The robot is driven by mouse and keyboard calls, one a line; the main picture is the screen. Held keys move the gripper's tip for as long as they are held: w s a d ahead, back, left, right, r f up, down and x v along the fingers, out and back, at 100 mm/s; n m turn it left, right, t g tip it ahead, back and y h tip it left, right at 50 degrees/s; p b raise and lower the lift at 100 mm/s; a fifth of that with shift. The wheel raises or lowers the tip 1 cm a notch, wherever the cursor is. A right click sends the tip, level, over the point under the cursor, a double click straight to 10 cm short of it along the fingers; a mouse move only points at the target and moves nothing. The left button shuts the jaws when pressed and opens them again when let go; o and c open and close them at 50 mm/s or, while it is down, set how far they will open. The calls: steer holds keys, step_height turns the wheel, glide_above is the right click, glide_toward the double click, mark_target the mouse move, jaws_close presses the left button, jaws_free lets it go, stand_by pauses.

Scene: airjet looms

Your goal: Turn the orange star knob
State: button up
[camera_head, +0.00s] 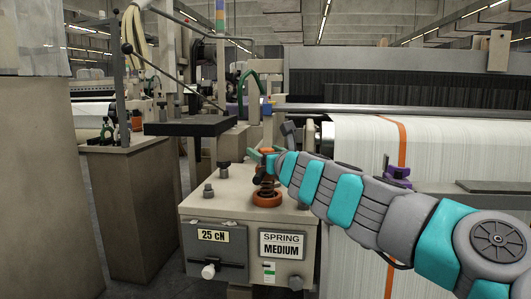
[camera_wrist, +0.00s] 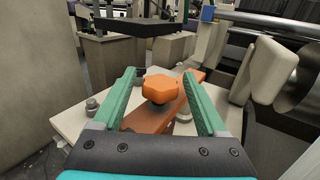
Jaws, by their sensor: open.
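The orange star knob (camera_wrist: 160,88) sits in the middle of the wrist view, above an orange flat bar (camera_wrist: 148,122) on the pale box top. My gripper (camera_wrist: 159,75) is open, with one green finger on each side of the knob. A gap shows between the knob and each finger, and I cannot tell how their heights compare. In the head view, my gripper (camera_head: 268,158) is at the top of a dark spring post (camera_head: 267,182) with an orange base, and it partly hides the knob there.
The pale box (camera_head: 230,205) carries "25 cN" and "SPRING MEDIUM" labels and metal bolts (camera_head: 223,169). A black shelf (camera_head: 190,126) stands behind it to the left. A white fabric roll (camera_head: 350,230) with an orange stripe lies to the right, close to my arm.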

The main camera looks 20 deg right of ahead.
jaws_close()
stand_by(0.5)
steer(key=shift+d+n+y+p, duration=0.1)
steer(key=shift+n+y+p, duration=0.2)
steer(key=shift+y+p, duration=0.2)
steer(key=shift+y, duration=0.3)
steer(key=shift+f+n+y+p, duration=0.15)
steer(key=shift+n+y+p, duration=0.45)
steer(key=shift+n+y, duration=0.4)
steer(key=shift+a+n+g+y, duration=0.15)
steer(key=shift+n+g+y, duration=0.75)
steer(key=shift+y, duration=0.85)
steer(key=shift+a+n+g+y, duration=0.1)
steer(key=shift+n+g+y, duration=0.4)
steer(key=shift+n+y, duration=1.05)
steer(key=shift+y, duration=0.4)
